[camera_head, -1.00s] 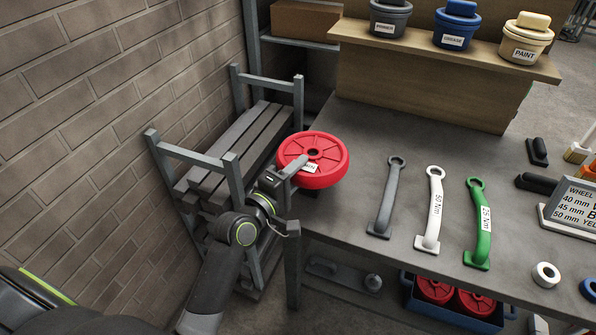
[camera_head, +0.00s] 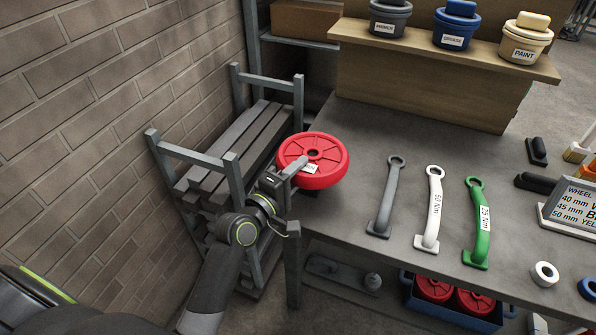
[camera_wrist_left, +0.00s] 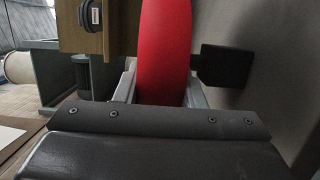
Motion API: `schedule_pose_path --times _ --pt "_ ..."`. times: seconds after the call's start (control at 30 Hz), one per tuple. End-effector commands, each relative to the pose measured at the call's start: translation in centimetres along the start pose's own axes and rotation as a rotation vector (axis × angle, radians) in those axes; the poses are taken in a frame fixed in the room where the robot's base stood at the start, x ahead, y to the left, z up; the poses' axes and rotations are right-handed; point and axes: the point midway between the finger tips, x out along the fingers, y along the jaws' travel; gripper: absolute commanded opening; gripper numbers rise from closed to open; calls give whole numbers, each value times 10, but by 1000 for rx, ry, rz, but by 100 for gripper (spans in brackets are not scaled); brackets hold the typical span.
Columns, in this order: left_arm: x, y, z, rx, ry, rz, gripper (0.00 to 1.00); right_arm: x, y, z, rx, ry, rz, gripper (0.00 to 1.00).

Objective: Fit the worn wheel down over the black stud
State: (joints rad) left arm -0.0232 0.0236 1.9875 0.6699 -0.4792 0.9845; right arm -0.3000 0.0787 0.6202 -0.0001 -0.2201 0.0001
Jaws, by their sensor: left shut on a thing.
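The worn wheel (camera_head: 334,152) is a red spoked disc with a partly covered white label. It lies roughly flat over the table's left corner, and it also fills the upper middle of the left wrist view (camera_wrist_left: 165,55). My left gripper (camera_head: 297,168) is shut on its near left rim. The wheel's centre hole looks dark. I cannot make out the black stud for certain; the wheel covers the tabletop beneath it. A dark block (camera_wrist_left: 225,66) shows beside the wheel in the left wrist view. I cannot tell whether the wheel touches anything below. My right gripper is not in view.
On the grey table (camera_head: 375,130), a grey handle (camera_head: 387,200), a white handle (camera_head: 432,210) and a green handle (camera_head: 477,225) lie right of the wheel. A wooden shelf (camera_head: 430,85) with tubs stands behind. A slatted rack (camera_head: 235,150) and brick wall are at left.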

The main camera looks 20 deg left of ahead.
Motion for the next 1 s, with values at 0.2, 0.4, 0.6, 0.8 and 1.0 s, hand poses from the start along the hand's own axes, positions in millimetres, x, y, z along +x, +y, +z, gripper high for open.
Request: schedule_pose_path --times 0.2,0.4,0.6,0.8,1.0 --pt "0 3 0 0 1 8 44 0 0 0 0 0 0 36" --pt "0 2 0 1 1 7 62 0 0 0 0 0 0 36" --pt "0 -1 0 1 0 -2 71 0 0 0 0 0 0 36" --pt "0 0 0 1 0 2 90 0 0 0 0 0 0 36" --pt "0 1 0 1 0 3 90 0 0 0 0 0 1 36"
